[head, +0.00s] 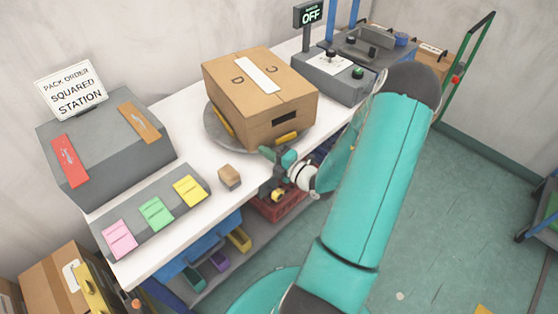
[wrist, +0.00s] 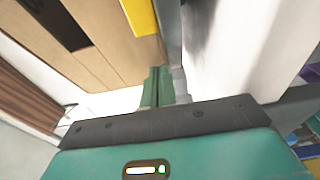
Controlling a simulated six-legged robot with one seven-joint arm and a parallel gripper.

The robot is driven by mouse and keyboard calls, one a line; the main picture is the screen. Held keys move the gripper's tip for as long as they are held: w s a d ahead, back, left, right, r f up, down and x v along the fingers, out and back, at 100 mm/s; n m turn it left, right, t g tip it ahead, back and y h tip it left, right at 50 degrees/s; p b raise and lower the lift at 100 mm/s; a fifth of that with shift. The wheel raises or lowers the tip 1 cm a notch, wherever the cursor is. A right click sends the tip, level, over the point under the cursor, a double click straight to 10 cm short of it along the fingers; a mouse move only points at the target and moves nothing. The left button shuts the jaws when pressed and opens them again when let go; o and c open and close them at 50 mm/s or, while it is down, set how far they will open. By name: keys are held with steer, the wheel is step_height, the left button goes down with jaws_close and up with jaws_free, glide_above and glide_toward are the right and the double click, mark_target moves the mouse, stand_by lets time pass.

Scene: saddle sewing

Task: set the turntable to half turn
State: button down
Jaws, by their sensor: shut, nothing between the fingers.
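The grey round turntable (head: 212,133) lies on the white table with a large cardboard box (head: 262,98) on it. The box has a white strip and the letters D and C on top, and a dark slot in its near side. Yellow pieces show at the box's foot, one on the near side (head: 286,138) and one on the left. My gripper (head: 272,158) is shut and empty, low in front of the box and turntable. In the wrist view its green fingers (wrist: 157,88) point toward the box (wrist: 100,40) and a yellow piece (wrist: 140,16). Contact cannot be told.
A small brown block (head: 229,177) lies left of my gripper. Pink, green and yellow pads (head: 188,190) lie on a grey board. A sign (head: 70,90) reads "PACK ORDER SQUARED STATION". A grey control box (head: 335,75) and an "OFF" display (head: 310,14) stand behind.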

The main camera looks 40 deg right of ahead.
mark_target(269, 143)
steer(key=d, duration=0.1)
steer(key=s+d, duration=0.1)
steer(key=d, duration=0.1)
steer(key=shift+w+d, duration=0.1)
steer(key=shift+d, duration=0.3)
steer(key=shift+d, duration=0.1)
